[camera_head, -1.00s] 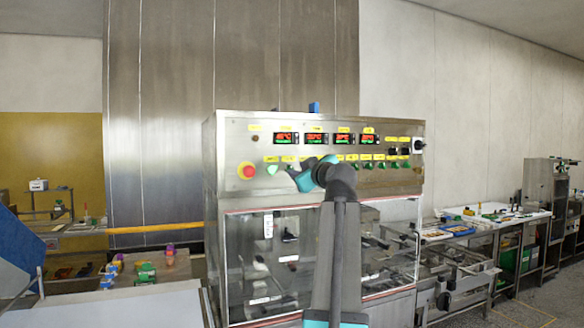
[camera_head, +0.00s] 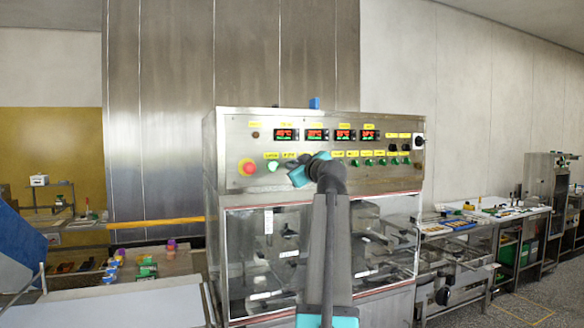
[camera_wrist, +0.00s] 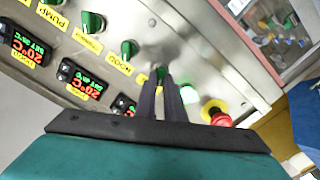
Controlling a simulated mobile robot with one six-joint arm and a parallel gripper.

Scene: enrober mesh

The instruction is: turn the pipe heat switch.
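The steel control panel (camera_head: 235,135) carries a row of green switches, with yellow labels above and red-and-green displays higher up. My gripper (camera_head: 299,174) is in front of the left part of this row, and my arm hides some switches behind it. In the wrist view my gripper's two dark fingers (camera_wrist: 165,82) are close together with a narrow gap, pointing at the panel near a partly hidden green switch (camera_wrist: 160,74). Other green switches (camera_wrist: 128,50) show to the left. I cannot read which label is pipe heat, nor tell whether the fingers touch a switch.
A red emergency button (camera_head: 248,168) and a green button (camera_head: 273,166) are left of my gripper. The red button (camera_wrist: 216,113) also shows close to the right of my fingers in the wrist view. A glass-fronted housing (camera_head: 265,255) lies below the panel.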

